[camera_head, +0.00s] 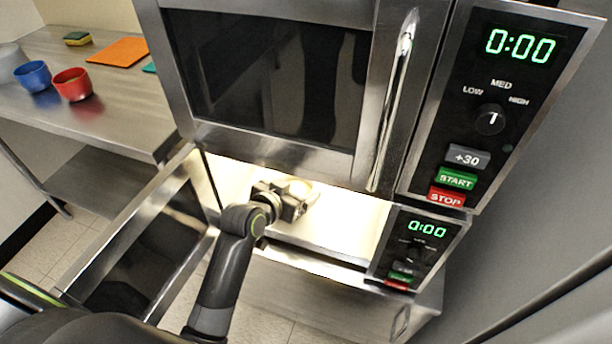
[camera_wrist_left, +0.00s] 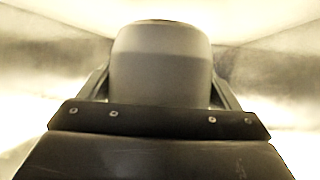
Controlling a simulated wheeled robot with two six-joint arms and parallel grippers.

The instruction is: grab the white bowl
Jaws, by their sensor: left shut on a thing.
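The white bowl (camera_head: 304,187) is inside the lit lower microwave, partly hidden behind my left gripper (camera_head: 297,199). In the left wrist view the bowl (camera_wrist_left: 160,65) fills the space between the two fingers (camera_wrist_left: 160,95) and looks grey in shadow. My left gripper is shut on it. My left arm reaches into the open lower microwave from below. Whether the bowl touches the microwave floor is hidden. My right gripper is not in view.
The lower microwave's door (camera_head: 145,240) stands open on the left. The upper microwave (camera_head: 265,75) is closed just above my gripper. A steel counter (camera_head: 125,105) at left holds a red bowl (camera_head: 72,84), a blue bowl (camera_head: 33,76), an orange mat (camera_head: 118,51) and a sponge (camera_head: 77,38).

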